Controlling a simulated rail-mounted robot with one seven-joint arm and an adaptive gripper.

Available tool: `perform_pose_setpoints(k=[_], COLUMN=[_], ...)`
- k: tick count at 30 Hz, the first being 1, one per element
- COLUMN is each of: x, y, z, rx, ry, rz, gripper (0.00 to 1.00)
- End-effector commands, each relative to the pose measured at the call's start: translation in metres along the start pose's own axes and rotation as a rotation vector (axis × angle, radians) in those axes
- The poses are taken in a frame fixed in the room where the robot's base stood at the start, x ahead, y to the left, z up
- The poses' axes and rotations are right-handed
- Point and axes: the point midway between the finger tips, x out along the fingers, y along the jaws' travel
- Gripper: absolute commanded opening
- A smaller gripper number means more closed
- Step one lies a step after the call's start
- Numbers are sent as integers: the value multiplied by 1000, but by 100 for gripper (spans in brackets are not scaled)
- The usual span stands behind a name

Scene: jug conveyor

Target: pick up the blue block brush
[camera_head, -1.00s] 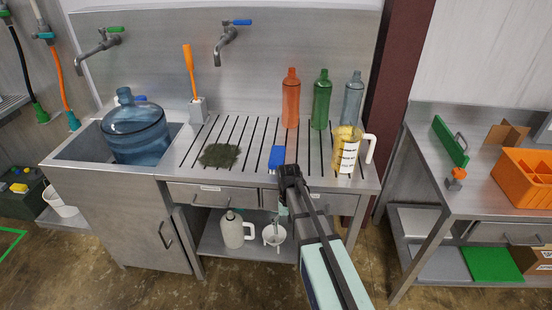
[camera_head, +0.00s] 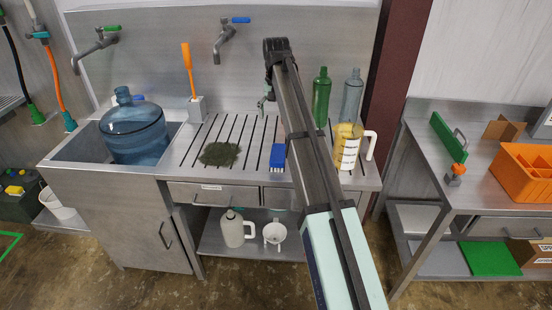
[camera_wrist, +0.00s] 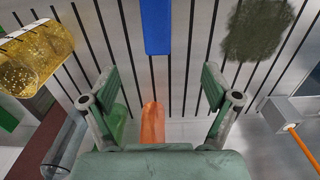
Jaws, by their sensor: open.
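The blue block brush (camera_head: 277,157) lies on the slatted steel counter near its front edge, partly beside my arm in the head view. In the wrist view the brush (camera_wrist: 156,26) is at the top middle, beyond the fingertips. My gripper (camera_wrist: 157,92) is open and empty, its two green fingers spread wide above the slats. In the head view my gripper (camera_head: 265,100) is at the back of the counter, small and partly hidden by my arm. It is apart from the brush.
A green scouring pad (camera_head: 219,154) lies left of the brush. A yellow-filled jug (camera_head: 347,148), a green bottle (camera_head: 321,97) and a grey bottle (camera_head: 351,97) stand right. My arm hides the orange bottle in the head view; it shows in the wrist view (camera_wrist: 152,124). A blue water jug (camera_head: 135,130) sits in the sink.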

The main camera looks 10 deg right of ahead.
Motion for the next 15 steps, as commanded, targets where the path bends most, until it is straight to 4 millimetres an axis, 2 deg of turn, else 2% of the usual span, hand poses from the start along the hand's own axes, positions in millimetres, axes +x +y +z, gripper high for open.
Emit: perform_pose_setpoints(k=[15], x=[92], y=[1], z=[2], rx=[-1], ry=[-3], rz=[1], gripper=[88])
